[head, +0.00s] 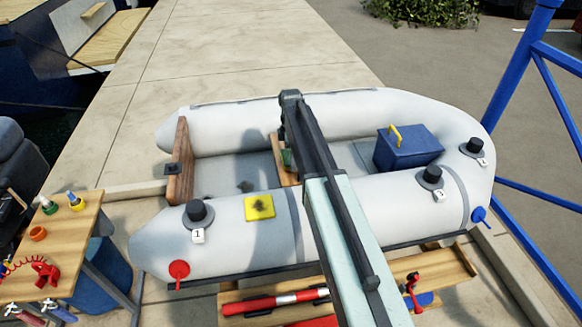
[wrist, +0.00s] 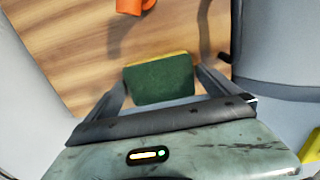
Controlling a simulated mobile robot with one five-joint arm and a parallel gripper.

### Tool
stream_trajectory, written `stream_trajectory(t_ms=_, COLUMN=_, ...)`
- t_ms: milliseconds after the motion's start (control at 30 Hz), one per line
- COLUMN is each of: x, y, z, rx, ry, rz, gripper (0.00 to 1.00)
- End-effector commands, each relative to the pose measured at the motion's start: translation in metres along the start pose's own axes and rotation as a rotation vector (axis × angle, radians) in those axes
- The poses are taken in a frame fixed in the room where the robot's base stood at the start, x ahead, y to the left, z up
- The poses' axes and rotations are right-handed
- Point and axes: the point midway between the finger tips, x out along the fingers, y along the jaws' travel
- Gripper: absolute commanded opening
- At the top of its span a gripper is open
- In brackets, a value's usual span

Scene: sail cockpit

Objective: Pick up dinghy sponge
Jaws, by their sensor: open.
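The dinghy sponge (wrist: 160,82) is a block with a dark green face and a thin yellow edge, on the wooden seat (wrist: 60,45) in the wrist view. My gripper (wrist: 163,74) is open, with one finger on each side of the sponge. I cannot tell whether the fingers touch it. In the head view a small green part of the sponge (head: 288,158) shows beside my arm, over the seat (head: 283,150) in the grey dinghy.
An orange object (wrist: 130,5) lies on the seat beyond the sponge. Grey dinghy tubes (head: 225,225) surround the seat. A blue box (head: 408,150) with a yellow handle stands to the right. A yellow square (head: 259,207) is on the near tube. A wooden bench (head: 62,235) stands left.

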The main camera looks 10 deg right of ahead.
Motion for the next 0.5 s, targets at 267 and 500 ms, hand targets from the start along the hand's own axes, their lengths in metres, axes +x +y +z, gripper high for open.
stream_trajectory(t_ms=267, x=0.0003, y=0.0000, z=0.0006, rx=0.001, ry=0.000, rz=0.000, gripper=0.83)
stream_trajectory(t_ms=500, x=0.0003, y=0.0001, z=0.0009, rx=0.001, ry=0.000, rz=0.000, gripper=0.48)
